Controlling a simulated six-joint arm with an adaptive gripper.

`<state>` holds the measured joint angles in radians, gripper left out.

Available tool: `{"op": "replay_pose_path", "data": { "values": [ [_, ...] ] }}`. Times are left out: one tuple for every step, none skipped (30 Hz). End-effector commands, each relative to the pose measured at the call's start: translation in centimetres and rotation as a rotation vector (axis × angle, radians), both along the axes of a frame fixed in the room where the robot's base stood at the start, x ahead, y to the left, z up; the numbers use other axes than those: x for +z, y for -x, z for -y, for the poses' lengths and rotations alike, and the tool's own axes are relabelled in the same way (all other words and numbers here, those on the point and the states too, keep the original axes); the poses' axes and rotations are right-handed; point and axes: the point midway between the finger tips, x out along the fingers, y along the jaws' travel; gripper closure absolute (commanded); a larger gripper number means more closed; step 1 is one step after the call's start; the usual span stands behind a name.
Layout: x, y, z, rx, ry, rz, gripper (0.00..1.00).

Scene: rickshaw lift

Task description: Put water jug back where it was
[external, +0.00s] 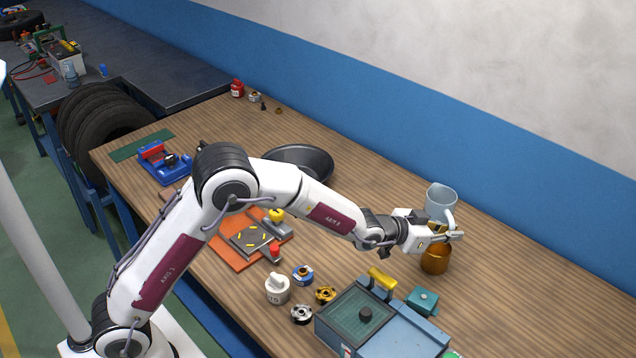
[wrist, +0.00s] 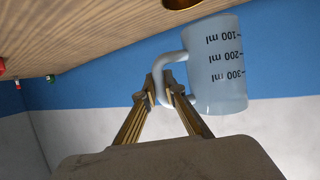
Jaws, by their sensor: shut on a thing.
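The water jug (external: 441,198) is a pale blue-grey, see-through measuring jug with ml marks. It also fills the right middle of the wrist view (wrist: 217,70), which is upside down. My gripper (external: 451,236) is shut on the jug's handle; its two fingertips (wrist: 166,90) close around the handle in the wrist view. The jug looks upright and held above the wooden table (external: 540,290). In the external view, my gripper hides part of the jug's lower side.
An amber jar (external: 436,259) stands just below the jug and gripper. A blue-grey toolbox (external: 385,330) and small teal box (external: 422,300) are in front. A dark pan (external: 300,160) lies further back left. The table's right end looks clear.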

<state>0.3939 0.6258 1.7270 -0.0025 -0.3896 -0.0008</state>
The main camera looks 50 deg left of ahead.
Motion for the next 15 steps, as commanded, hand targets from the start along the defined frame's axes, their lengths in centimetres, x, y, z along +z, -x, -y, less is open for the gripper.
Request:
{"op": "replay_pose_path", "data": {
  "values": [
    [0.0, -0.3, -0.7, 0.017, 0.001, 0.001, 1.00],
    [0.0, -0.4, -1.1, 0.028, 0.001, 0.001, 1.00],
    [0.0, -0.6, -1.6, 0.043, 0.001, 0.001, 1.00],
    [0.0, -0.7, -2.0, 0.054, 0.001, 0.001, 1.00],
    [0.0, -0.8, -2.5, 0.065, 0.000, 0.001, 1.00],
    [-0.1, -1.0, -3.0, 0.081, 0.000, 0.001, 1.00],
    [-0.1, -1.1, -3.5, 0.092, 0.000, 0.001, 1.00],
    [-0.1, -1.2, -3.9, 0.104, 0.000, 0.001, 1.00],
    [-0.1, -1.4, -4.5, 0.121, 0.002, 0.001, 1.00],
    [-0.1, -1.5, -5.0, 0.133, 0.000, 0.002, 1.00],
    [-0.2, -1.6, -5.4, 0.144, 0.001, 0.002, 1.00],
    [-0.2, -1.8, -6.0, 0.161, -0.001, 0.002, 1.00],
    [-0.3, -1.9, -6.5, 0.174, 0.001, 0.001, 1.00],
    [-0.3, -2.0, -7.0, 0.187, -0.001, 0.002, 1.00],
    [-0.3, -2.1, -7.6, 0.204, 0.000, 0.001, 1.00]
  ]
}}
